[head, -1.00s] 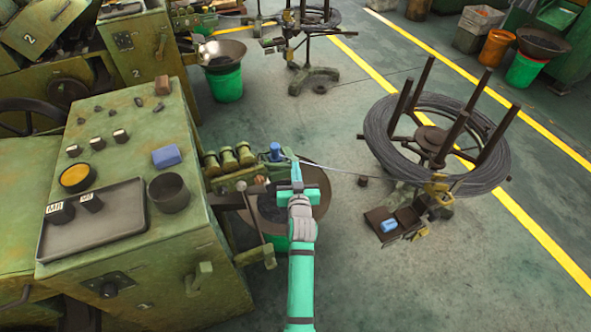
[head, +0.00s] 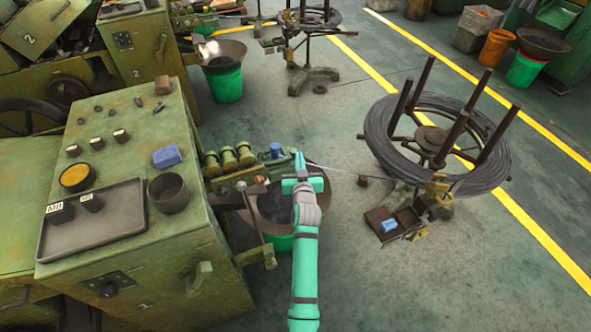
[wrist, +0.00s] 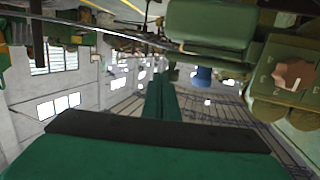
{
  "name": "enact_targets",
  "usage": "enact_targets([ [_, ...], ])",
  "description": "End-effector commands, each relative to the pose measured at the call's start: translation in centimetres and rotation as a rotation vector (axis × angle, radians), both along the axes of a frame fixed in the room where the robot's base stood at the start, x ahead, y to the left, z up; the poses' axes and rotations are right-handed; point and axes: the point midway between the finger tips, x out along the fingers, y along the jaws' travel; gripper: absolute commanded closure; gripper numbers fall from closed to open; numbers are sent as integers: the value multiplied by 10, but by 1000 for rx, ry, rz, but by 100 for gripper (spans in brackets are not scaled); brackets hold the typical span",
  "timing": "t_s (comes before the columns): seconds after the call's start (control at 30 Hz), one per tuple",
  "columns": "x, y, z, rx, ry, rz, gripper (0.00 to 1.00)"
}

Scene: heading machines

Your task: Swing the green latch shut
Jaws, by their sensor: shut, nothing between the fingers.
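My gripper (head: 299,163) points away from me, just right of the roller unit on the side of the green machine. Its teal fingers are together and empty; they also show in the wrist view (wrist: 161,97). The roller unit (head: 238,175) has several olive rollers, a blue knob (head: 277,151) and a green bar. In the wrist view a green block (wrist: 212,25) stands above and right of the fingers, apart from them in the picture. A green handle-like piece (head: 199,278) is on the machine's front. I cannot tell for sure which green part is the latch, or its angle.
A thin wire (head: 335,170) runs from the coil stand (head: 380,150) behind the fingers toward the rollers. A dark bowl on a green bucket (head: 275,243) is under my arm. A lever (head: 262,235) stands left of it.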

Motion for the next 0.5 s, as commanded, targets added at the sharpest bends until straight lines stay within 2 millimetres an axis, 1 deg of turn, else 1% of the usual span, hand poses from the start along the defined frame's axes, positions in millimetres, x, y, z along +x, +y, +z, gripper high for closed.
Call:
enact_targets([
  [0.03, 4, 0, 1, 0, -1, 0, 100],
  [0.2, 14, 0, 1, 0, -2, 0, 100],
  [0.5, 21, 1, 0, 0, -1, 1, 100],
])
